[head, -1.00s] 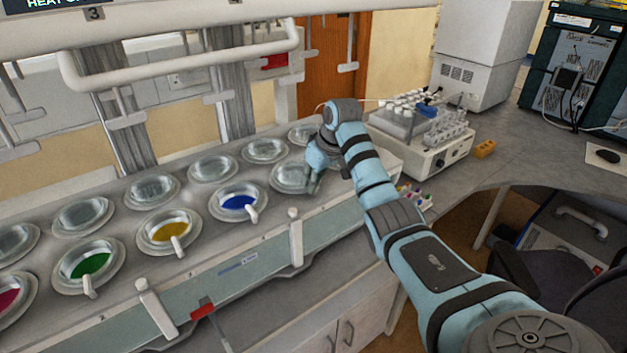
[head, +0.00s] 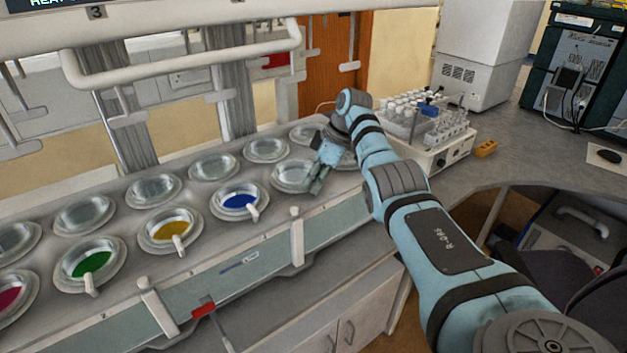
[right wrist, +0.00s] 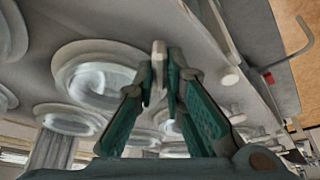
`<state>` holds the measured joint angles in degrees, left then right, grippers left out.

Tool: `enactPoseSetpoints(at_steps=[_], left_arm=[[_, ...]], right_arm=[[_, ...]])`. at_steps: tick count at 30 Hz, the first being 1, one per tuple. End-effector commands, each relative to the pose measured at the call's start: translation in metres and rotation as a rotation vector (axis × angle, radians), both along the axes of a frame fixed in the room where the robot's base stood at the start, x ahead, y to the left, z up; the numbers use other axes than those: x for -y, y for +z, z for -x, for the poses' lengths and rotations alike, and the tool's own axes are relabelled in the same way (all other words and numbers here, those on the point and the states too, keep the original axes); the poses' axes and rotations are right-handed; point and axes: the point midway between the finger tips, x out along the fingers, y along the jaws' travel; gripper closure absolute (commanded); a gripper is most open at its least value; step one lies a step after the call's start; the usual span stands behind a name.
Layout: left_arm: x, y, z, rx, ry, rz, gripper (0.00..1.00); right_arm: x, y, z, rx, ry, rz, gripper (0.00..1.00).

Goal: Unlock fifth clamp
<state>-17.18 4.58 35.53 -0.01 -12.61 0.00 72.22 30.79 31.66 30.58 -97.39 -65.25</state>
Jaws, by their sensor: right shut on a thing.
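My right gripper (head: 316,188) is at the front edge of a clear-bottomed well (head: 292,175), to the right of the blue well (head: 240,202). In the right wrist view, its green fingers (right wrist: 158,90) are shut on a pale clamp handle (right wrist: 158,58), whose end shows between the fingertips beside a round well (right wrist: 95,77). In the head view the gripper hides this handle. The blue, yellow (head: 168,230) and green (head: 92,264) wells have pale clamp handles pointing toward the front. My left gripper is not in view.
A rack of white-capped vials (head: 418,103) stands on a white device behind my right arm. A small orange block (head: 486,148) lies on the bench. White posts (head: 296,237) rise along the bench front. Pipes and rods hang above the wells.

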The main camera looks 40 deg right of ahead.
Motion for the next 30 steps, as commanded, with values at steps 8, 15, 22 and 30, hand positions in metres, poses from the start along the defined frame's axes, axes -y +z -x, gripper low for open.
enactPoseSetpoints(at_steps=[8,15,22,30], left_arm=[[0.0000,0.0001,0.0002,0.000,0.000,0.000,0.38],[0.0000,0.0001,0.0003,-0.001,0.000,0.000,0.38],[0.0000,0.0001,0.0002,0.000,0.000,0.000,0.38],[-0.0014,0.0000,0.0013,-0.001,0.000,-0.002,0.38]], right_arm=[[0.0012,0.0009,-0.0002,0.003,0.026,0.003,1.00],[0.0012,0.0010,-0.0003,0.003,0.025,0.003,1.00],[0.0004,0.0007,-0.0006,0.002,0.027,0.003,0.69],[-0.0002,0.0002,-0.0007,0.002,0.025,0.002,0.69]])
